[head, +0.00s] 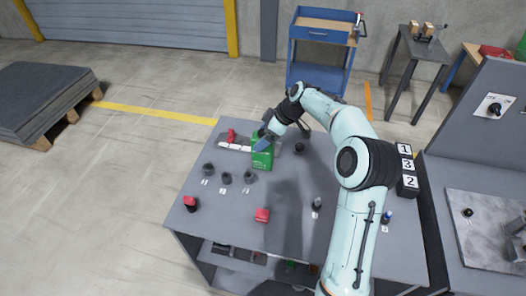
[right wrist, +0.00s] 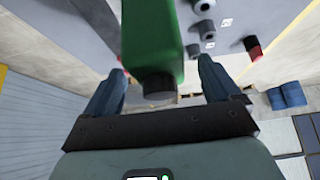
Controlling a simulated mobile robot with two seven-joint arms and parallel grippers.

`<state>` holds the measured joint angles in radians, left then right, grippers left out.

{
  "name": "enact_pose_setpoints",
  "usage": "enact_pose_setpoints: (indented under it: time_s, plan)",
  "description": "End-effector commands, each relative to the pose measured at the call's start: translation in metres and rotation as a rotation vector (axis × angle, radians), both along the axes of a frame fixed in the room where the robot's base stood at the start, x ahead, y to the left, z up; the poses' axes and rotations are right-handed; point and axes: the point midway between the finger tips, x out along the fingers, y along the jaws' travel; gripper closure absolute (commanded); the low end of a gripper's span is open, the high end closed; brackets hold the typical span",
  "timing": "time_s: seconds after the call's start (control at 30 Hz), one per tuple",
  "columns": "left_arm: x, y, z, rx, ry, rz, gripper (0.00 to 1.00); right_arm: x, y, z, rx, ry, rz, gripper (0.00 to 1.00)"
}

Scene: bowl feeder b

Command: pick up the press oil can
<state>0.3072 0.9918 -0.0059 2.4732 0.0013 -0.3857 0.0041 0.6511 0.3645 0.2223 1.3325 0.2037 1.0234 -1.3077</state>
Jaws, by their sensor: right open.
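The press oil can is taken to be the green can (head: 262,159), which stands upright on the grey table's far part. My right gripper (head: 264,141) is at the can's upper part, partly covering it. In the right wrist view, the green can (right wrist: 152,35) with its dark cap (right wrist: 158,87) lies between the two blue fingers of the open gripper (right wrist: 162,72). A gap shows on each side of the can, so the fingers look apart from it. My left gripper is out of view.
Several dark knobs (head: 225,178) with labels stand left of the can on the table (head: 285,225). A red item (head: 231,135) and white pieces lie close left of the can. Number blocks (head: 407,165) stand right.

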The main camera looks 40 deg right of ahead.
Motion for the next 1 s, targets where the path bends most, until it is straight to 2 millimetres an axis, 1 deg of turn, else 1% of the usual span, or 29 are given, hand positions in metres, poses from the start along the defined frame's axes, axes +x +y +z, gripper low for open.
enact_pose_setpoints:
  time_s: [0.03, 0.2, 0.43, 0.47, 0.5, 0.57, 0.6, 0.67, 0.7, 0.73, 1.0]
  plan:
    - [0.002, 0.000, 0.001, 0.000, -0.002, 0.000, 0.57, 0.001, 0.003, -0.008, 0.003, 0.003, 0.000, 0.10]
    - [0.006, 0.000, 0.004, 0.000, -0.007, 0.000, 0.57, 0.010, 0.008, -0.021, 0.001, 0.000, 0.001, 0.10]
    - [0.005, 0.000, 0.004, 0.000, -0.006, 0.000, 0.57, 0.010, 0.008, -0.023, 0.000, 0.000, 0.000, 0.10]
    - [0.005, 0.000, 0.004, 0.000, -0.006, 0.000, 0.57, 0.010, 0.008, -0.023, 0.000, 0.000, 0.000, 0.13]
    - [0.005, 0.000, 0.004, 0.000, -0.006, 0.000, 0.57, 0.010, 0.008, -0.023, 0.000, 0.000, 0.000, 0.26]
    - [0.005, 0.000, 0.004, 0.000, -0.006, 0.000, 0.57, 0.010, 0.008, -0.023, 0.000, 0.000, 0.000, 0.46]
    - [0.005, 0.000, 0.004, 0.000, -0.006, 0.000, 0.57, 0.010, 0.008, -0.023, 0.000, 0.000, 0.000, 0.59]
    - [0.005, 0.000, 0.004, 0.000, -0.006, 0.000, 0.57, 0.010, 0.008, -0.023, 0.000, 0.000, 0.000, 0.79]
    - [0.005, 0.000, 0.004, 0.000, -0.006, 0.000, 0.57, 0.010, 0.008, -0.023, 0.000, 0.000, 0.000, 0.92]
    - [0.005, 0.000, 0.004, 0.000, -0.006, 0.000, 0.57, 0.010, 0.008, -0.023, 0.000, 0.000, 0.000, 1.00]
    - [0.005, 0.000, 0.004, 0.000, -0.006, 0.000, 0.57, 0.010, 0.008, -0.020, -0.001, -0.003, 0.001, 1.00]
